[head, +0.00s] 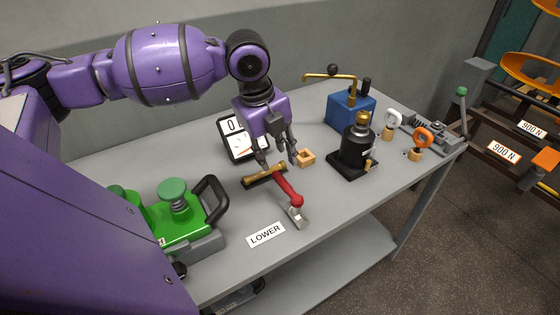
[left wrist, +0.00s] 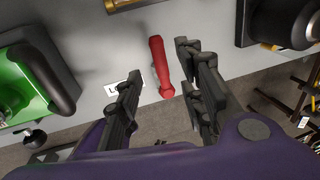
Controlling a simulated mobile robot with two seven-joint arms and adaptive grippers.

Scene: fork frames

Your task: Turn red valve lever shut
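The red valve lever (head: 287,188) sits on the grey bench, running from a brass valve body (head: 253,180) toward the bench's front edge. My left gripper (head: 279,161) points down above the brass body and the lever's far end. Its fingers are spread with nothing held. In the left wrist view the red lever (left wrist: 160,66) shows in the gap between the open fingers, closer to the right finger; contact cannot be told. My right gripper is out of view.
A "LOWER" label (head: 266,235) lies in front of the lever. A green device with a black handle (head: 209,199) stands left.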

